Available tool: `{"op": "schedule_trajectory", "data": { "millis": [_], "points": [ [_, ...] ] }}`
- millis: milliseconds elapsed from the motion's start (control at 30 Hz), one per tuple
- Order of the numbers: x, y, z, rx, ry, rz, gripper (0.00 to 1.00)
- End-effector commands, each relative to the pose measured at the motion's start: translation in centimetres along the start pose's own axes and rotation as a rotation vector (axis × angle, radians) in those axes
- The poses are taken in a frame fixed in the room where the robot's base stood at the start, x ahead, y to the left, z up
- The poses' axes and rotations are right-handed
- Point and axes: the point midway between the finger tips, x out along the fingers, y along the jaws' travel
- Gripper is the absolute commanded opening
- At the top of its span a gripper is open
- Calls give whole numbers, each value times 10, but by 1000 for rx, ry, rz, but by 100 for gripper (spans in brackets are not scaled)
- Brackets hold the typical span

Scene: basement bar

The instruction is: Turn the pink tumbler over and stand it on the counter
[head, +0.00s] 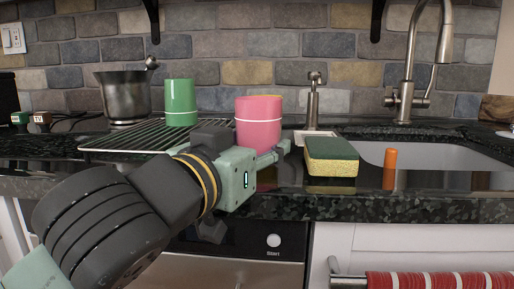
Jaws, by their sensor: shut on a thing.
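One finger shows along the tumbler's lower right; the other is mostly hidden. The tumbler's bottom edge is partly hidden by the gripper, so I cannot tell if it touches the dark speckled counter (290,207).
A green tumbler (180,102) stands on a wire rack (112,143) at left, beside a metal pot (123,97). A green and yellow sponge (331,157) lies right of my gripper. An orange cylinder (389,168) stands near the sink (445,160). A soap dispenser (313,105) stands behind.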

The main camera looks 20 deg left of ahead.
Motion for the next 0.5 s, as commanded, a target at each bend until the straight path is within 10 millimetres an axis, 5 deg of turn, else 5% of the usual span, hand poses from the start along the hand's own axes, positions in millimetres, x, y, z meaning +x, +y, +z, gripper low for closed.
{"op": "schedule_trajectory", "data": {
  "millis": [500],
  "points": [
    [4, -2, 13, 0, -4, 0, 8]
  ]
}}
